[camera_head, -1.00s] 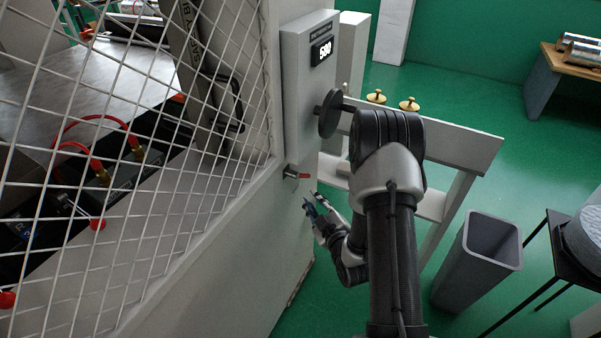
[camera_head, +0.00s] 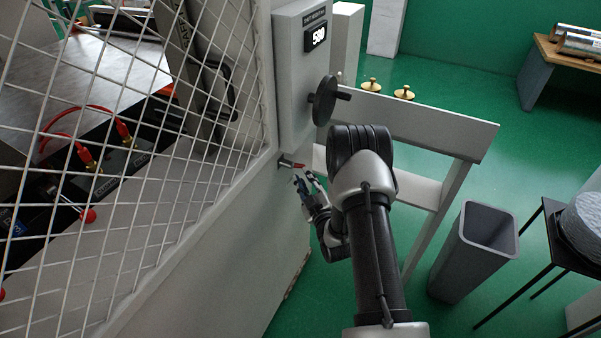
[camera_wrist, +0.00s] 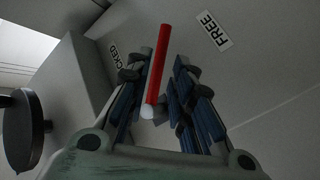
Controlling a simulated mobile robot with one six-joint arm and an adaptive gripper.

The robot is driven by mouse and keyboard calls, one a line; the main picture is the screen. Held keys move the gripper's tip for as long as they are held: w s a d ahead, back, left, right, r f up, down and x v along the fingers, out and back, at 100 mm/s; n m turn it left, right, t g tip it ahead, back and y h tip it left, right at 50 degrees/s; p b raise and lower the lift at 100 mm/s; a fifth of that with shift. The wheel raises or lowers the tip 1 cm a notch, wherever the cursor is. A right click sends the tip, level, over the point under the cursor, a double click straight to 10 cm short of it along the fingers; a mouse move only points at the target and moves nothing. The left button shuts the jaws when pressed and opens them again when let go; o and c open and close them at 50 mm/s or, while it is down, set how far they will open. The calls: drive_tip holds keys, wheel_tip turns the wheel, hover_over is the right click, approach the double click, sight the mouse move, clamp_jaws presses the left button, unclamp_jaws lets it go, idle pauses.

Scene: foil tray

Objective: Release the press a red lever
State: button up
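The red lever (camera_wrist: 158,62) shows in the wrist view as a straight red rod with a pale rounded end, lying between the fingers of my gripper (camera_wrist: 166,70). The fingers are apart, with a gap on the right side of the lever; the lever is close to the left finger, and I cannot tell whether they touch. The label "FREE" (camera_wrist: 213,30) is to the right of the lever, and a label ending in "CKED" (camera_wrist: 120,57) is partly hidden by the left finger. In the head view the small red lever (camera_head: 298,166) sticks out below the grey press box (camera_head: 298,100), just above my gripper (camera_head: 306,180).
A dark handwheel (camera_head: 323,99) is on the box, and shows at left in the wrist view (camera_wrist: 22,130). The box's display (camera_head: 318,36) reads about 590. A wire mesh guard (camera_head: 190,180) stands at left. A grey bin (camera_head: 475,245) and a bench (camera_head: 440,125) are at right.

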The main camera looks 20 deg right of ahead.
drive_tip(key=shift+w+d+b, duration=0.2)
drive_tip(key=shift+w+b, duration=0.05)
drive_tip(key=shift+w, duration=1.1)
drive_tip(key=shift+w+d+b, duration=0.15)
drive_tip(key=shift+w+b, duration=0.1)
drive_tip(key=shift+w, duration=1.1)
drive_tip(key=shift+c, duration=0.5)
clamp_jaws()
